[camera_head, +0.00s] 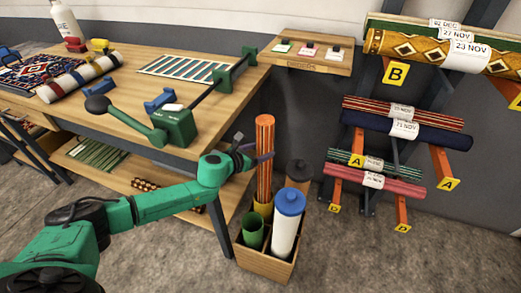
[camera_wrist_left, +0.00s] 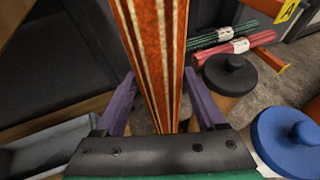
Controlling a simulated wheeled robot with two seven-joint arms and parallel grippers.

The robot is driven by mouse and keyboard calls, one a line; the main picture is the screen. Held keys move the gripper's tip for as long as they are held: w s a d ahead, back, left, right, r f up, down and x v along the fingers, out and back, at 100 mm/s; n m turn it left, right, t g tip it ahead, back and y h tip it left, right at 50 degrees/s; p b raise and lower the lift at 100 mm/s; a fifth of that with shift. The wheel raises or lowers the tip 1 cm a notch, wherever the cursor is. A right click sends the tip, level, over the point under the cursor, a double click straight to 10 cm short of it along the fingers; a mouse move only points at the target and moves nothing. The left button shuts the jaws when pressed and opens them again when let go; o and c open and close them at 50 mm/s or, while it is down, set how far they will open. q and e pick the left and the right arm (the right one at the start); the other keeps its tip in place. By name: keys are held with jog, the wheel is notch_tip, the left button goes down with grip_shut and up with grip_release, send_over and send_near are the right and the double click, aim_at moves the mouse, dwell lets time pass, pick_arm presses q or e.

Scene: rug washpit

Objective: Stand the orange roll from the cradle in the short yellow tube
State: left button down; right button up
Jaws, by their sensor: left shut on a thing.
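The orange roll (camera_head: 264,140), with pale and dark lengthwise stripes, stands upright at the wooden crate (camera_head: 262,263). Its lower end meets the short yellow tube (camera_head: 263,211) at the back of the crate; whether it is fully down inside cannot be told. My left gripper (camera_head: 258,160) is shut on the roll around its middle. In the left wrist view the purple fingers (camera_wrist_left: 160,105) lie on both sides of the roll (camera_wrist_left: 155,50), and its lower end is hidden. My right gripper is not in view.
The crate also holds a green tube (camera_head: 252,232), a white tube with a blue cap (camera_head: 286,225) and a dark-capped tube (camera_head: 299,172). The wooden bench (camera_head: 190,65) stands left, with a green bar device (camera_head: 175,125). Wall racks with rolls (camera_head: 405,130) stand right.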

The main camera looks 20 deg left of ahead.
aim_at(259, 172)
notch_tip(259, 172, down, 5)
jog(key=b, duration=0.5)
pick_arm(q)
notch_tip(259, 172, down, 8)
jog(key=shift+f+b, duration=0.15)
jog(key=shift+b, duration=0.65)
jog(key=shift+f+b, duration=0.7)
jog(key=shift+f, duration=0.35)
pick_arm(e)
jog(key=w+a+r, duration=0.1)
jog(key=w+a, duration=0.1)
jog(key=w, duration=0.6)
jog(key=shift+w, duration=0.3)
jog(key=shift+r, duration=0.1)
pick_arm(q)
jog(key=shift+c, duration=0.4)
grip_release()
jog(key=shift+o, duration=0.4)
